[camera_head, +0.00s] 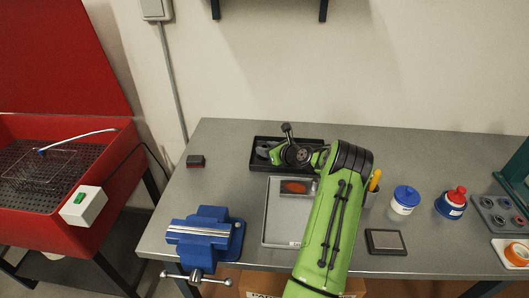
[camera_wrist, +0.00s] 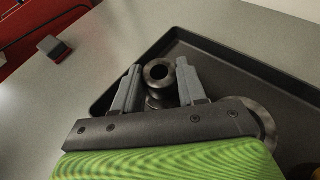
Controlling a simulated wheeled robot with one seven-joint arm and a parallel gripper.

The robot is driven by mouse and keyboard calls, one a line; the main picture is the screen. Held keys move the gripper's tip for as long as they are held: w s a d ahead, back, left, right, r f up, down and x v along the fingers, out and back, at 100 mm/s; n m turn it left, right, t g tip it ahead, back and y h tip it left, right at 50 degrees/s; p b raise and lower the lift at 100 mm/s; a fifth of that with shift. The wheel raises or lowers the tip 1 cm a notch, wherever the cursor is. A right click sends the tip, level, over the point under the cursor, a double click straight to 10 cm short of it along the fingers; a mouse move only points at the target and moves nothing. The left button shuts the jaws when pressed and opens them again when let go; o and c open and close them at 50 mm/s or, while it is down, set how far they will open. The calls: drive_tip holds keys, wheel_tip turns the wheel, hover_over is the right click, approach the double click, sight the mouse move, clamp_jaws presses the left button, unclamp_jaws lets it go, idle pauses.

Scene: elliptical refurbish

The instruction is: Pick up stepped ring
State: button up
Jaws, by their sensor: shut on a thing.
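The stepped ring (camera_wrist: 158,84), a dark metal part with a round bore, stands between the two grey fingers of my gripper (camera_wrist: 158,80) in the wrist view. My gripper is shut on it, over the black tray (camera_wrist: 240,73). I cannot tell whether the ring still touches the tray floor. Another round metal part (camera_wrist: 262,120) lies in the tray at the right, partly hidden by my gripper. In the head view my gripper (camera_head: 265,151) is over the left part of the black tray (camera_head: 288,138), and my arm hides the tray's right side.
A red washing cabinet (camera_head: 70,130) stands left.

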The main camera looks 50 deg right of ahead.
drive_tip(key=shift+r, duration=0.1)
clamp_jaws()
wheel_tip(320, 180, up, 10)
drive_tip(key=p, duration=0.2)
